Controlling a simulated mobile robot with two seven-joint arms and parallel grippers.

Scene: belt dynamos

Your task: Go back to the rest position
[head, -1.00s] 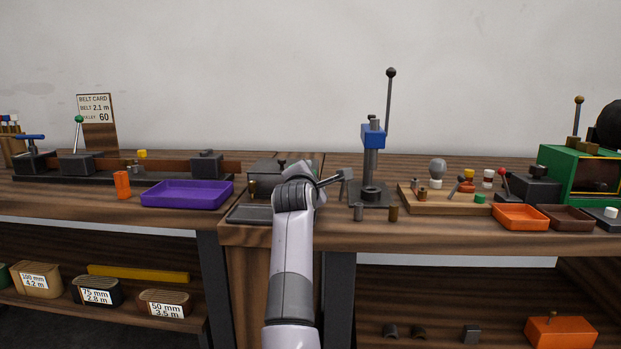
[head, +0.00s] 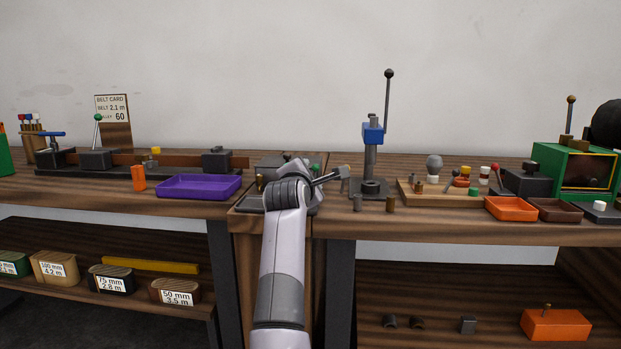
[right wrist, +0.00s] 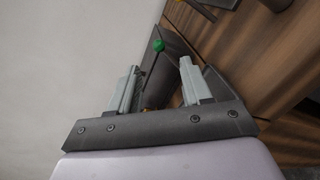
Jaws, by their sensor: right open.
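My right arm (head: 280,260) rises from the bottom of the head view to a bent joint in front of the bench's middle. My left gripper is not in view.
A purple tray (head: 199,187) and orange block (head: 138,178) lie left of my arm. A blue-headed press (head: 371,150) with a tall lever stands to its right. Farther right are an orange tray (head: 511,208) and a green machine (head: 573,172). Stacked shelves sit below.

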